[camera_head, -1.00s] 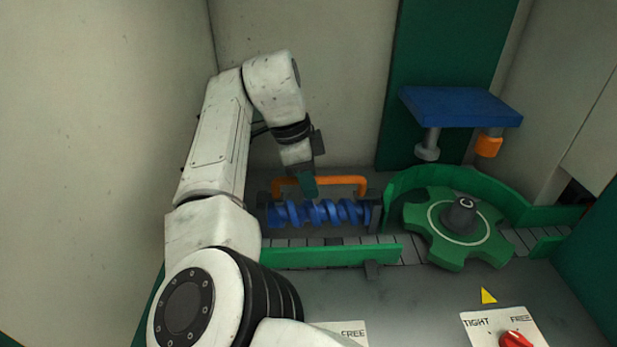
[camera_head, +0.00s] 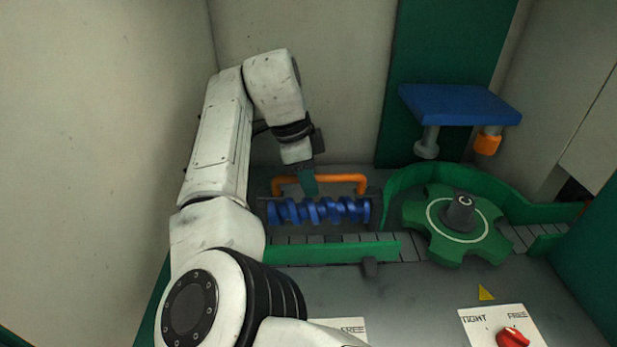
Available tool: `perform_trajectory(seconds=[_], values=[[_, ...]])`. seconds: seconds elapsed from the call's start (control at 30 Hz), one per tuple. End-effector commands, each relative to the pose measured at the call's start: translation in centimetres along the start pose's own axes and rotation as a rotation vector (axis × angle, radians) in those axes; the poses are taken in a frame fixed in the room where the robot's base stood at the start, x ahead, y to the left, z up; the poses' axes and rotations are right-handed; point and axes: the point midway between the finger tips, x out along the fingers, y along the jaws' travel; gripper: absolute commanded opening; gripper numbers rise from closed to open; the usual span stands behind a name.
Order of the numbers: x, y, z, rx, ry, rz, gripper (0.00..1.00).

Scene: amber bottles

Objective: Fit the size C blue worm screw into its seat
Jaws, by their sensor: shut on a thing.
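The blue worm screw (camera_head: 318,211) lies level behind the green guide rail, left of the green star wheel. An orange handle (camera_head: 345,179) arches over it. My gripper (camera_head: 308,190) comes down from above onto the left part of the handle's top bar and is shut on it. The fingertips are small here and partly merge with the handle. The screw's size letter cannot be read. The screw's ends are close to dark end parts, and I cannot tell how far it is down in its seat.
The green star wheel (camera_head: 452,226), marked C, stands right of the screw, with a curved green guide (camera_head: 512,203) behind it. A green rail (camera_head: 330,252) and conveyor run in front. A blue plate (camera_head: 460,105) overhangs at the right. A red knob (camera_head: 513,337) sits on a TIGHT/FREE panel.

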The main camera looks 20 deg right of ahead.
Motion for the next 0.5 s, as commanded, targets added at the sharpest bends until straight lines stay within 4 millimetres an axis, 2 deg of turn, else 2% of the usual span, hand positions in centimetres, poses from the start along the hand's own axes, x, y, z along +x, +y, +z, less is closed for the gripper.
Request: perform_trajectory(seconds=[0.5], values=[[0.16,-0.04,0.02,0.001,0.001,-0.003,0.00]])
